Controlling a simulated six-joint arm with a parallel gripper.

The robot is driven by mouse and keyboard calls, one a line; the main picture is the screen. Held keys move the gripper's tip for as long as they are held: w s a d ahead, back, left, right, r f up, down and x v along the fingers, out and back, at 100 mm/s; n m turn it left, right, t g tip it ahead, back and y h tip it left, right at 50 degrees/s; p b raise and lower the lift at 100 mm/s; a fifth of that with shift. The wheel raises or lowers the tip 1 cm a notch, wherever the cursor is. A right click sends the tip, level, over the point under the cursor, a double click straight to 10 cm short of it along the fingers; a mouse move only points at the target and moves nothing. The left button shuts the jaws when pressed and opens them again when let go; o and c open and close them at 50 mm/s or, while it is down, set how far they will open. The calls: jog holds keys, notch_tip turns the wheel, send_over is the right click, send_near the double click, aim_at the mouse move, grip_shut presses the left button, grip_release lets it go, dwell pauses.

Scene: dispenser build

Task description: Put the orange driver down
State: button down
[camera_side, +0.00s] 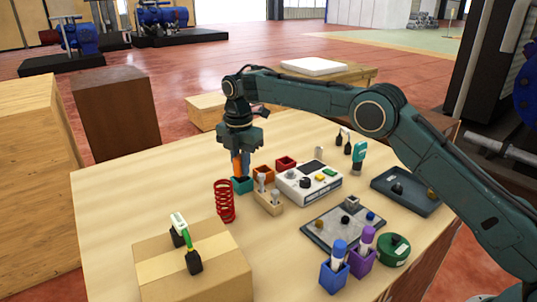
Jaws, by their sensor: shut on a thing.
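The orange driver (237,166) is upright between the fingers of my gripper (240,160), which is shut on it. Its lower end is at a small teal holder (242,185) on the table, and the holder's front wall hides the tip. I cannot tell whether the driver rests on the holder's floor. My gripper points straight down, just above the holder.
A red coil (225,202) stands close at front left. Orange (263,172) and red (285,163) holders, a wooden block with pegs (268,203) and a white control box (308,184) stand to the right. A cardboard box (192,262) is in front. The table's left side is clear.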

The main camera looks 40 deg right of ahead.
jog(key=c, duration=1.3)
grip_release()
jog(key=shift+f, duration=0.1)
jog(key=shift+c, duration=0.2)
jog(key=shift+r, duration=0.2)
jog(key=shift+r, duration=3.7)
